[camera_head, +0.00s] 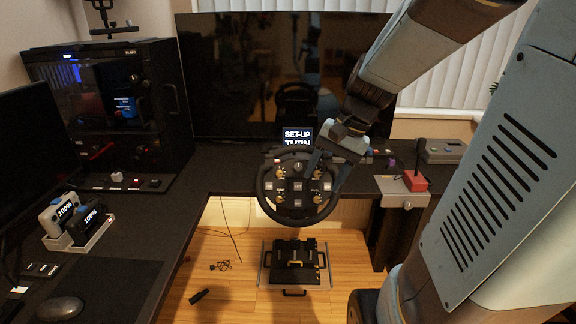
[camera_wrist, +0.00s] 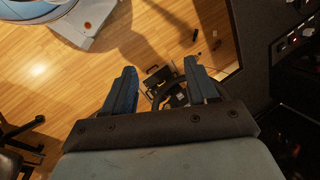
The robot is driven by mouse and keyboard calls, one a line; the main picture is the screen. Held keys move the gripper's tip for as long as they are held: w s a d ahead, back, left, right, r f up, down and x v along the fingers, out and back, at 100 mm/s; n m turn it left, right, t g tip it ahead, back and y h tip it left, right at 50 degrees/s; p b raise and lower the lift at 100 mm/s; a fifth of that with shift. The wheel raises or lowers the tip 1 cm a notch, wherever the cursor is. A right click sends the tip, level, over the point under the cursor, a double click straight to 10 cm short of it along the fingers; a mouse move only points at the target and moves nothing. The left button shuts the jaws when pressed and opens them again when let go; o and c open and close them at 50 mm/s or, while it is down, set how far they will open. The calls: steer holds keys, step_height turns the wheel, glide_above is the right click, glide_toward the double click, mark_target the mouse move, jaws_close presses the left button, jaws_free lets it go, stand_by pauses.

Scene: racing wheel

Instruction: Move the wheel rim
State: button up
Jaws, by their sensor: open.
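The black racing wheel rim (camera_head: 262,197) stands upright at the front edge of the desk, with a hub full of buttons and a small "SET-UP TURN" screen above it. My gripper (camera_head: 328,172) is at the upper right of the rim in the head view, its blue fingers spread open. In the wrist view my gripper (camera_wrist: 160,74) is also open. A dark curved part shows between and behind the fingers there; I cannot tell for sure whether it is the rim, or whether a finger touches it.
A pedal set (camera_head: 294,265) lies on the wooden floor below the wheel. A joystick box (camera_head: 402,188) sits right of the wheel on the dark desk (camera_head: 235,165). A large monitor (camera_head: 240,75) stands behind. A mouse (camera_head: 60,308) and a computer case (camera_head: 110,110) are left.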

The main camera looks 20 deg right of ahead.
steer(key=w+d+f+m+t+y, duration=0.3)
steer(key=w+d+f+m+y, duration=0.5)
steer(key=w+d+f+m, duration=0.4)
steer(key=d+f+m+t+h, duration=0.2)
steer(key=d+f+m+t, duration=1)
steer(key=d, duration=0.3)
steer(key=w+a+m+g, duration=0.1)
steer(key=w+a, duration=0.7)
steer(key=w, duration=0.3)
steer(key=shift+w+a, duration=0.15)
steer(key=shift+r, duration=0.1)
steer(key=shift+c, duration=0.5)
jaws_close()
